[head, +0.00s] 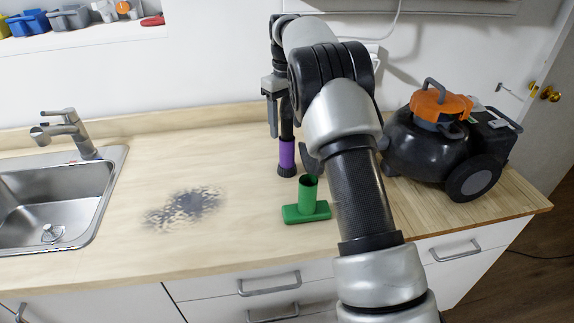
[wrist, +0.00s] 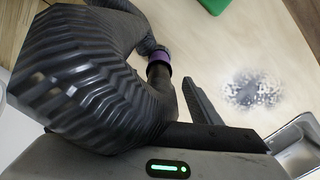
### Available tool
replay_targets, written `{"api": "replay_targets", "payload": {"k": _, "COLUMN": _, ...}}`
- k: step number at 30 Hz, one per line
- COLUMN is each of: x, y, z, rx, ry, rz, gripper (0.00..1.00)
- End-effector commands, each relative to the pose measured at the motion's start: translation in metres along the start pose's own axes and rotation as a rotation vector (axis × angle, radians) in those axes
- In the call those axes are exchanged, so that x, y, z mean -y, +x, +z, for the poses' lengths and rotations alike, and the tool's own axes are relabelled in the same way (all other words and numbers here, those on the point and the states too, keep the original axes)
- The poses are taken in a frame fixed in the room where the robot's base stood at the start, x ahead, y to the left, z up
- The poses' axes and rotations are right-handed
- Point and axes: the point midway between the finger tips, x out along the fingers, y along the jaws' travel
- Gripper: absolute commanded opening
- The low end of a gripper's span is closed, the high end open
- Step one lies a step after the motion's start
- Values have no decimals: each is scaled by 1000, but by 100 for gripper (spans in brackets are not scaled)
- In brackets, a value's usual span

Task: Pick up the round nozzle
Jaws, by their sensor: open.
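The round nozzle (head: 287,155) has a purple collar and a dark round end. It is upright at the back middle of the counter in the head view, below a dark tube. Its purple collar also shows in the wrist view (wrist: 161,56), partly hidden by a black ribbed hose (wrist: 85,80). My gripper (head: 274,116) points down, just above and left of the collar. In the wrist view one dark finger (wrist: 205,105) shows right of the hose; the other is hidden. The gripper is open. I cannot tell whether the hose or tube is between the fingers.
A green flat nozzle (head: 306,211) stands in front, right of the round nozzle. A black and orange vacuum (head: 440,145) stands at the right. A sink (head: 50,205) is at the left.

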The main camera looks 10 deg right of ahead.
Motion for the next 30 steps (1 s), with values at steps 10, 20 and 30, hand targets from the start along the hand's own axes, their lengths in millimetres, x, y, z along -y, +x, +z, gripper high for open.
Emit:
{"api": "replay_targets", "payload": {"k": 10, "x": -1, "y": 36, "z": 3, "rx": 2, "ry": 1, "rz": -1, "gripper": 59}}
{"api": "replay_targets", "payload": {"k": 20, "x": -2, "y": 58, "z": 2, "rx": -1, "ry": 0, "rz": 1, "gripper": 59}}
{"api": "replay_targets", "payload": {"k": 30, "x": -2, "y": 58, "z": 2, "rx": -1, "ry": 0, "rz": 1, "gripper": 20}}
